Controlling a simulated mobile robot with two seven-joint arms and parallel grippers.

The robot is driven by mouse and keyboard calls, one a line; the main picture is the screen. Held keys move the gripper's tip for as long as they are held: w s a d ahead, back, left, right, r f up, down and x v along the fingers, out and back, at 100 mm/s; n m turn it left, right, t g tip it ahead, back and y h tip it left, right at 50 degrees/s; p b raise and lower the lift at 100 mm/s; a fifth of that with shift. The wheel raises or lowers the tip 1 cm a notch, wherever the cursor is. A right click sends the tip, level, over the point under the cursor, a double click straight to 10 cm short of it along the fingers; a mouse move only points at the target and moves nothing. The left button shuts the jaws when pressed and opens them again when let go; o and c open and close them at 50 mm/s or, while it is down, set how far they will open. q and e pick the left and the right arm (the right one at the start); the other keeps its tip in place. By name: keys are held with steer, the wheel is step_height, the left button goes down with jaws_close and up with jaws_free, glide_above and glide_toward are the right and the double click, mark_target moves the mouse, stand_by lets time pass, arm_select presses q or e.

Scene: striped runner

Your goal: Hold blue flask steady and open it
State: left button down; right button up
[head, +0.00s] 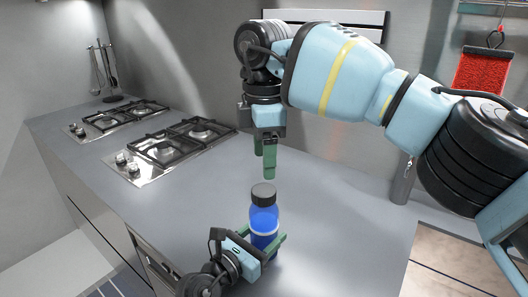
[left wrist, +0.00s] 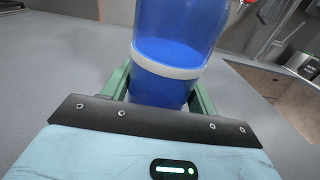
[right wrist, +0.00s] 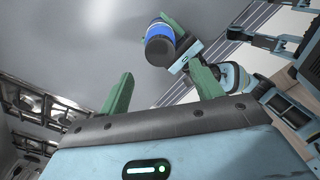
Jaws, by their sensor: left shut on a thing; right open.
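The blue flask (head: 264,215) stands upright on the grey counter, with a black cap (head: 263,193) on top and a pale band around its body. My left gripper (head: 265,245) is shut around the lower body of the flask; the left wrist view shows the flask (left wrist: 178,50) between its green fingers. My right gripper (head: 267,165) is open and empty, pointing down above and slightly behind the cap, apart from it. In the right wrist view the black cap (right wrist: 159,50) shows beyond the open fingers.
Two gas hobs (head: 178,148) are set in the counter (head: 340,205) at the left. A grey cylinder (head: 404,182) stands at the counter's right side. A red item (head: 482,72) hangs on the wall at the right. The counter around the flask is clear.

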mark_target(264, 190)
steer(key=shift+m, duration=0.4)
steer(key=shift+f, duration=0.1)
steer(key=shift+f, duration=3.9)
